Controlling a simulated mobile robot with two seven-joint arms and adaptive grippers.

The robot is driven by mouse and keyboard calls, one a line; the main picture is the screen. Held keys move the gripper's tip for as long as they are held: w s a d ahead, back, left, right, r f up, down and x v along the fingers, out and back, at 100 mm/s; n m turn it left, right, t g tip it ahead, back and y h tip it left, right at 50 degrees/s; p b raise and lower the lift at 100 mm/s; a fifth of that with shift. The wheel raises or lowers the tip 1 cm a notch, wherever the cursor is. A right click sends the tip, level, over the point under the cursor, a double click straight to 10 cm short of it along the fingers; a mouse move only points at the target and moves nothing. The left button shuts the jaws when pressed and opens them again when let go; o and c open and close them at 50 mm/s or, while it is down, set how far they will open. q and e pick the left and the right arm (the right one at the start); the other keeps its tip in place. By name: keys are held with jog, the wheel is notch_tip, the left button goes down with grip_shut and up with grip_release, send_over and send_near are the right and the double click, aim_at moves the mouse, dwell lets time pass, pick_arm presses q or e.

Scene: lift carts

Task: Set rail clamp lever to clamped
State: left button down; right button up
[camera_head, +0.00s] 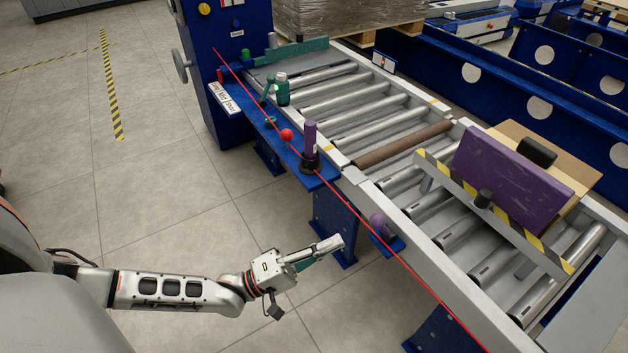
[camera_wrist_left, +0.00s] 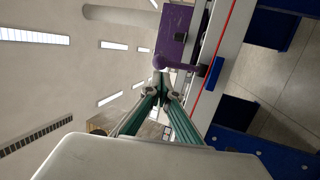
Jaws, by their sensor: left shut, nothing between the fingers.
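My left gripper (camera_head: 335,243) is shut and empty. It is in front of the roller conveyor's near side, just left of a purple round-ended lever (camera_head: 380,224) on a small blue bracket (camera_head: 391,245). In the left wrist view, the purple lever (camera_wrist_left: 180,62) shows just beyond the closed fingertips (camera_wrist_left: 160,82); I cannot tell whether they touch. Farther along the rail, an upright purple handle (camera_head: 310,138) stands in a black base on a blue shelf, and a green lever (camera_head: 269,90) stands near the blue cabinet. No label shows which one is the rail clamp lever. My right gripper is not in view.
A red cord (camera_head: 350,198) with a red ball (camera_head: 287,134) runs along the conveyor's near side. Blue legs (camera_head: 336,225) stand under the conveyor. The floor at left is clear.

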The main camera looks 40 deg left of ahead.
pick_arm(q)
jog(key=x, duration=0.6)
jog(key=shift+b, duration=0.35)
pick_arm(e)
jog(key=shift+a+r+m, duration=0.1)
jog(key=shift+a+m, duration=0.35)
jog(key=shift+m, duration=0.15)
pick_arm(q)
jog(key=shift+w+d+r, duration=0.1)
jog(key=shift+w, duration=0.05)
